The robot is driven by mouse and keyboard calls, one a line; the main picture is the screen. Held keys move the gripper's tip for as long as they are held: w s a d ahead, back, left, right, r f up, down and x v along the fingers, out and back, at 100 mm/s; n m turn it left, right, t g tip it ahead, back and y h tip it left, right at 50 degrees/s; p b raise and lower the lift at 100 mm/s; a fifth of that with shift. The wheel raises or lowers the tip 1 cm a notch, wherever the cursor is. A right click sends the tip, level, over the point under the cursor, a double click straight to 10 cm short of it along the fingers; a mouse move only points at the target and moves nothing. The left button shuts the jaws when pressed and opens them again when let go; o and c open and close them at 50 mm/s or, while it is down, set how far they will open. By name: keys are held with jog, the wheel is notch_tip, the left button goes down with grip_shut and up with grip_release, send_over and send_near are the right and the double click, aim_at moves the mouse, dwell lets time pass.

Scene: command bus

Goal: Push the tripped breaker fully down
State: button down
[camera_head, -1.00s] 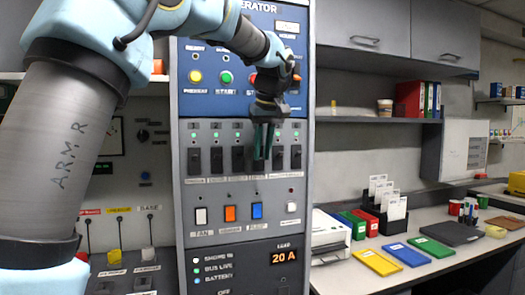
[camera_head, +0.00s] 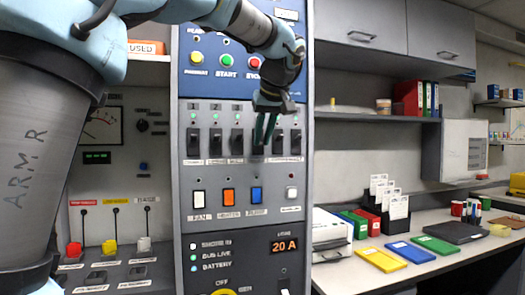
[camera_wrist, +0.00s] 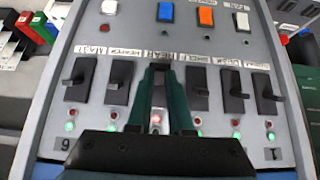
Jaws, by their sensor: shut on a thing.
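A row of black breakers with small lamps runs across the grey panel. The breaker (camera_head: 258,149) behind my fingers is fourth from the left in the head view. In the wrist view, which is upside down, the lamp above it (camera_wrist: 156,118) glows red, while its neighbours show green lamps. My gripper (camera_head: 264,140) points down at this breaker with its two teal fingers close together. In the wrist view the gripper (camera_wrist: 162,70) is shut over the breaker's lever. The fingers hide most of the lever, so its exact position cannot be told.
Neighbouring breakers (camera_head: 237,142) and (camera_wrist: 196,88) stand close on both sides. White, orange and blue rocker switches (camera_head: 228,196) sit below the row. Coloured buttons (camera_head: 227,60) are above. A counter with folders (camera_head: 408,254) lies to the right.

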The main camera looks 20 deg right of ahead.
jog(key=t+b, duration=0.1)
jog(key=b, duration=0.2)
jog(key=f+t+b, duration=0.1)
jog(key=b, duration=0.1)
jog(key=shift+s+f+b, duration=0.15)
jog(key=shift+f+b, duration=0.1)
jog(key=shift+b, duration=0.15)
jog(key=shift+r+b, duration=0.1)
jog(key=shift+b, duration=0.3)
jog(key=shift+r, duration=0.1)
jog(key=c, duration=0.8)
grip_release()
jog(key=shift+r, duration=0.1)
jog(key=v, duration=1)
jog(key=shift+s+a+r+b, duration=0.1)
jog(key=shift+s+a+b, duration=0.05)
jog(key=shift+s+b, duration=0.2)
